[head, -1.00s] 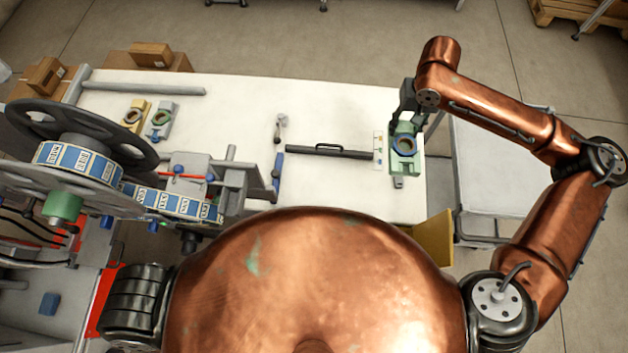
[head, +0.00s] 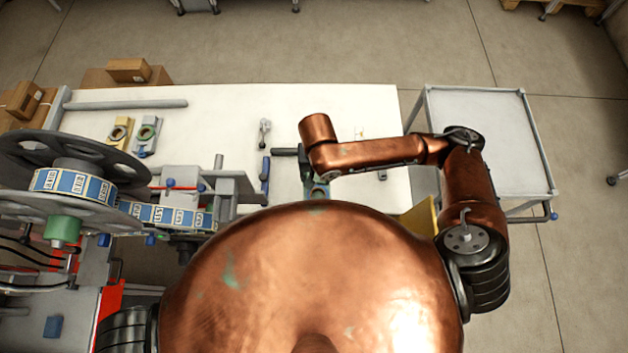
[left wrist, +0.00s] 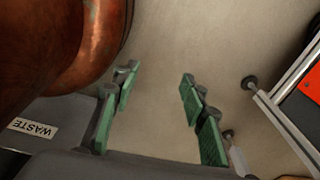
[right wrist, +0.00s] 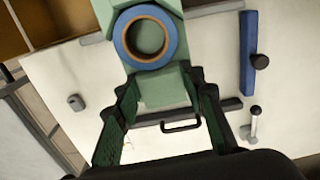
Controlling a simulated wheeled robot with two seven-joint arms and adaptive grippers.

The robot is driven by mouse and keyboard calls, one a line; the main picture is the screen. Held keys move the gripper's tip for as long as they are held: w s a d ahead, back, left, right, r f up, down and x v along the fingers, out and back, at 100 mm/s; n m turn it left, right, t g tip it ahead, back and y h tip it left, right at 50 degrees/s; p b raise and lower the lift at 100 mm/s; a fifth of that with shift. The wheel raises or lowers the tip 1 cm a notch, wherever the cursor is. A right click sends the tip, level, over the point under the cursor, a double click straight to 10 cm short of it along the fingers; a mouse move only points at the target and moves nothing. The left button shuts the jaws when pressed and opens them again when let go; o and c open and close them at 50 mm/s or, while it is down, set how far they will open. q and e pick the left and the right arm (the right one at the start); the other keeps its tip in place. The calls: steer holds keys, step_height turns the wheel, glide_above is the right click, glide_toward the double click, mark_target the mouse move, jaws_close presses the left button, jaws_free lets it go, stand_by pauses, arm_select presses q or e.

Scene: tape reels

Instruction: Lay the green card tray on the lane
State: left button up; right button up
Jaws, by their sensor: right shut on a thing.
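The pale green card tray (right wrist: 155,90) carries a blue tape ring (right wrist: 130,40) and is gripped between the fingers of my right gripper (right wrist: 162,98) in the right wrist view. In the head view, a small part of the tray (head: 318,193) shows beside my right gripper (head: 309,174), mostly hidden by my arm and body. The tray is over or near the white table; its height is unclear. My left gripper (left wrist: 160,105) is open and empty above the floor. I cannot tell which surface is the lane.
On the white table (head: 230,110), a yellow tray (head: 118,132) and a grey-blue tray (head: 147,135) lie at the left. A blue bar (right wrist: 248,50) and dark handled bar (right wrist: 225,105) are near the held tray. The reel machine (head: 75,185) stands left, a cart (head: 485,130) right.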

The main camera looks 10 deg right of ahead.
steer(key=shift+s+a, duration=0.9)
steer(key=shift+s, duration=0.1)
steer(key=shift+w+f+m, duration=0.1)
steer(key=shift+f+m, duration=0.1)
steer(key=shift+m, duration=0.1)
steer(key=w+d+f, duration=0.1)
steer(key=w+f, duration=0.2)
steer(key=w, duration=0.1)
steer(key=w+d+f+b, duration=0.1)
steer(key=w+f, duration=0.1)
steer(key=w, duration=0.2)
steer(key=w+d+f+b, duration=0.1)
steer(key=w+f, duration=0.2)
steer(key=w, duration=0.1)
steer(key=shift+w+f, duration=0.1)
steer(key=shift+f, duration=0.2)
steer(key=shift+w+d+f, duration=0.1)
steer(key=shift+w+f, duration=0.15)
steer(key=shift+f, duration=0.05)
steer(key=f, duration=0.2)
steer(key=f+b, duration=0.1)
steer(key=shift+w+d+f, duration=0.1)
steer(key=shift+w+f, duration=0.15)
steer(key=shift+f, duration=0.1)
arm_select(q)
steer(key=f, duration=0.1)
steer(key=s+f, duration=0.1)
steer(key=shift+s+f, duration=0.1)
steer(key=shift+f, duration=0.2)
